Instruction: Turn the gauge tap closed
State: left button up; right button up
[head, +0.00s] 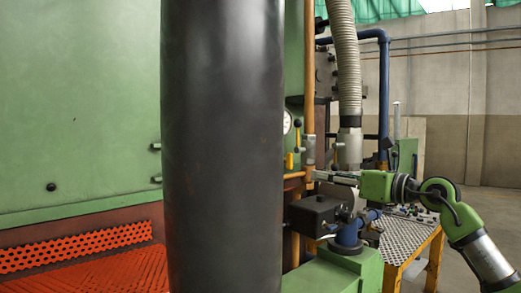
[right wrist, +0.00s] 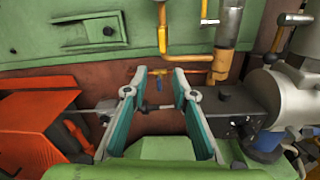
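My right gripper (head: 322,176) reaches in from the right in the head view, close to the copper pipe. In the right wrist view its two fingers (right wrist: 160,82) stand apart with a clear gap, and I see nothing gripped. A small tap with a blue handle (right wrist: 158,84) on a thin copper pipe shows between the fingertips, seemingly beyond them. A round white gauge (head: 288,122) is partly hidden behind the black column. Which of these fittings is the gauge tap is hard to tell. My left gripper is out of view.
A thick black column (head: 222,150) blocks much of the head view. A black box (head: 314,212) and blue pipework (head: 348,234) sit below my right gripper. A grey hose (head: 344,60) hangs above it. A perforated table (head: 408,236) stands at the right.

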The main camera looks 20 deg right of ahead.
aim_at(292, 157)
jog(key=shift+n+h, duration=0.4)
jog(key=shift+n, duration=0.1)
jog(key=w+a+r+p, duration=0.1)
jog(key=w+p, duration=0.1)
jog(key=w, duration=0.1)
jog(key=w+a+r+p, duration=0.1)
jog(key=w+p, duration=0.1)
jog(key=w, duration=0.2)
jog(key=w+a+r+p, duration=0.2)
jog(key=w+p, duration=0.1)
jog(key=shift+w, duration=0.35)
jog(key=shift+w+a+f, duration=0.2)
jog(key=shift+w, duration=0.4)
grip_shut()
